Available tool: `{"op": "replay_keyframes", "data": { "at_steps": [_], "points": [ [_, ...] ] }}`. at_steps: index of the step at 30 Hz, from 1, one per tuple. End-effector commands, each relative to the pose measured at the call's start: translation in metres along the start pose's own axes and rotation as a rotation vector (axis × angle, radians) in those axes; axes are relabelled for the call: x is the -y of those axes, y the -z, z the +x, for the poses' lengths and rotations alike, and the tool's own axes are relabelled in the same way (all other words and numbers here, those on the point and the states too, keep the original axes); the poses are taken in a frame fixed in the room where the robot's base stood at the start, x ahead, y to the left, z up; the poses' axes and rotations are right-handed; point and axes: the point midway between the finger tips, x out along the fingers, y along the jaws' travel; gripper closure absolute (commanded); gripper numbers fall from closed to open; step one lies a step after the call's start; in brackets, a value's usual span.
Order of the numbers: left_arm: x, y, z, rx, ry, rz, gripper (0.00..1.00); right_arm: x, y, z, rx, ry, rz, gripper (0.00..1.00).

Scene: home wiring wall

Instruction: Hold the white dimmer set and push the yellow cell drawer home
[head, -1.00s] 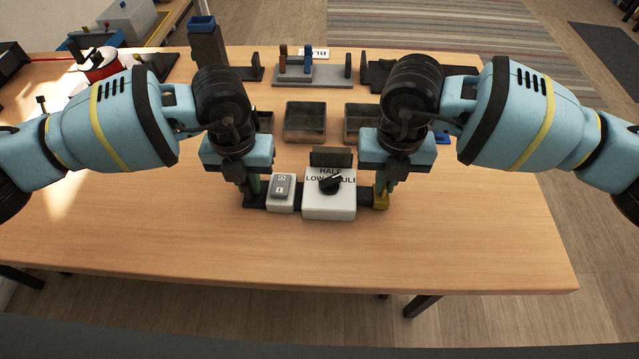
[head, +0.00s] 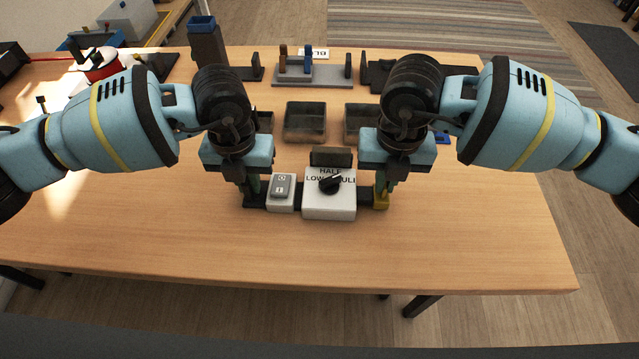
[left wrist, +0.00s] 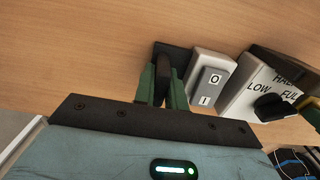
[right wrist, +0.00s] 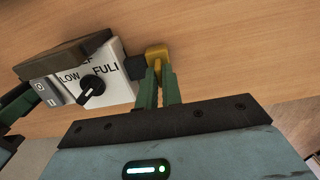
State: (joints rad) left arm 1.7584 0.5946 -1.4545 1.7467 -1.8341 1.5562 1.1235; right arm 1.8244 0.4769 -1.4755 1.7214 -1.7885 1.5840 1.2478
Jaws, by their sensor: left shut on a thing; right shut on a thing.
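The white dimmer set (head: 329,205) stands on the table near its front middle. It has a black knob (head: 331,184) and a face marked LOW, HALF and FULL. A white rocker switch box (head: 281,195) sits at its left. My left gripper (left wrist: 162,88) is shut on a dark upright piece (left wrist: 173,62) at the set's left end. The yellow cell drawer (head: 381,198) is at the set's right end, joined by a dark section (right wrist: 135,67). My right gripper (right wrist: 157,80) is shut on the yellow drawer. How far the drawer is in, I cannot tell.
A dark block (head: 331,156) stands behind the dimmer. Dark open trays (head: 304,121) lie further back, with a grey stand (head: 313,75) and a blue-topped post (head: 205,42) beyond. The table front (head: 450,255) is clear.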

Motion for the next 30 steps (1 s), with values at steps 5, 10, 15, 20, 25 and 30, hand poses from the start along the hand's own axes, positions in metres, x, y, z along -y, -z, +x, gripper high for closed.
{"op": "replay_keyframes", "data": {
  "at_steps": [5,10,15,20,25,30],
  "points": [
    [0.0,0.0,0.0,0.001,0.001,0.0,1.0,-0.003,0.0,0.0,0.001,-0.001,-0.001,1.0],
    [0.0,0.0,0.0,0.001,0.001,0.0,1.0,-0.008,0.0,0.0,0.0,-0.002,-0.001,1.0],
    [0.001,0.0,0.0,0.001,0.002,0.001,1.0,-0.013,0.0,0.0,0.0,-0.002,-0.001,1.0],
    [0.001,0.0,0.0,0.001,0.002,0.001,1.0,-0.017,0.0,0.0,0.0,-0.003,-0.001,1.0],
    [0.001,0.0,0.0,0.001,0.002,0.001,1.0,-0.022,0.001,0.0,0.0,-0.003,-0.002,1.0],
    [0.001,0.0,-0.001,0.001,0.003,0.001,1.0,-0.026,0.0,0.0,0.0,-0.003,-0.002,1.0]
  ]
}}
